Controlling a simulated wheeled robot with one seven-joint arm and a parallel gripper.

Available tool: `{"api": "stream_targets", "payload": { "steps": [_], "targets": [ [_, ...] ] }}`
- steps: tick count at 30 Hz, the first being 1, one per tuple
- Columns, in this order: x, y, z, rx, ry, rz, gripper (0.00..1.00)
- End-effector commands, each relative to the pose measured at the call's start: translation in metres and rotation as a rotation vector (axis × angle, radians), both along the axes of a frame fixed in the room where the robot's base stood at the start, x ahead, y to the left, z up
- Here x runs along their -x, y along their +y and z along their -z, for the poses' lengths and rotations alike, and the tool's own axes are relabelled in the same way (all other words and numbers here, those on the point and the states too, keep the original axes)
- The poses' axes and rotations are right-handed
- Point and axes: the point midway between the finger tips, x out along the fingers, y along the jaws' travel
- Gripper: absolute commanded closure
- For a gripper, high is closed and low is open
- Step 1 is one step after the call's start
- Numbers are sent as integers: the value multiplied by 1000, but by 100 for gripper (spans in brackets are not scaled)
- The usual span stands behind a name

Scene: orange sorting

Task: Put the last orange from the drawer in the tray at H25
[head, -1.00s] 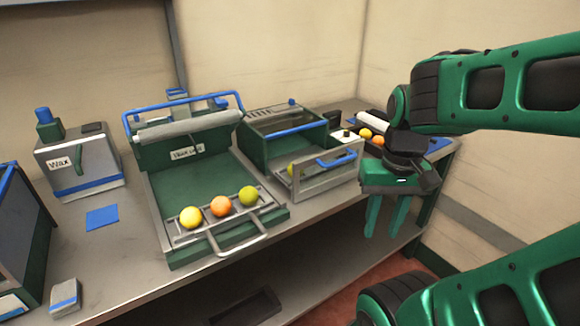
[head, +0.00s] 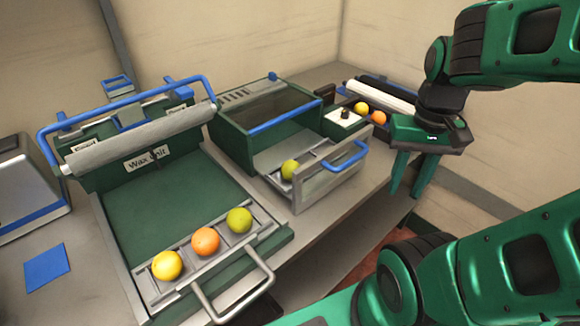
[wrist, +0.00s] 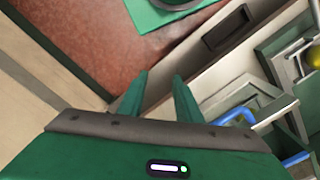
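A yellow-green orange (head: 290,169) lies in the pulled-out drawer (head: 327,179) of the green cabinet, behind its grey front with a blue handle. A tray (head: 222,262) on the wax unit holds a yellow, an orange and a green fruit in a row. A dark tray at the back right holds a yellow (head: 361,108) and an orange (head: 378,118) fruit. I see no H25 label. My gripper (head: 407,190) is open and empty, pointing down to the right of the drawer, beyond the bench edge.
The wax unit (head: 165,215) stands open with its roller raised. A blue square (head: 46,267) lies on the bench at left. A white roller (head: 380,97) lies behind the dark tray. Bench surface (head: 315,228) is bare in front of the drawer.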

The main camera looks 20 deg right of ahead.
Motion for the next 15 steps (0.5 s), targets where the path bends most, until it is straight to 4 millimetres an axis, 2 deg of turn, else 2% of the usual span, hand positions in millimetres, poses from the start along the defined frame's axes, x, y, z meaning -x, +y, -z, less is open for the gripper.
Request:
{"api": "stream_targets", "payload": {
  "steps": [2, 6, 8, 11, 15],
  "targets": [
    [0, 0, 0, 0, 0, 0, 69],
    [7, 0, -7, 3, -18, -40, 35],
    [-2, -1, -11, 7, -24, -104, 35],
    [-31, 0, -20, 20, -34, -299, 35],
    [-86, 16, -35, 44, -53, -699, 35]
  ]
}}
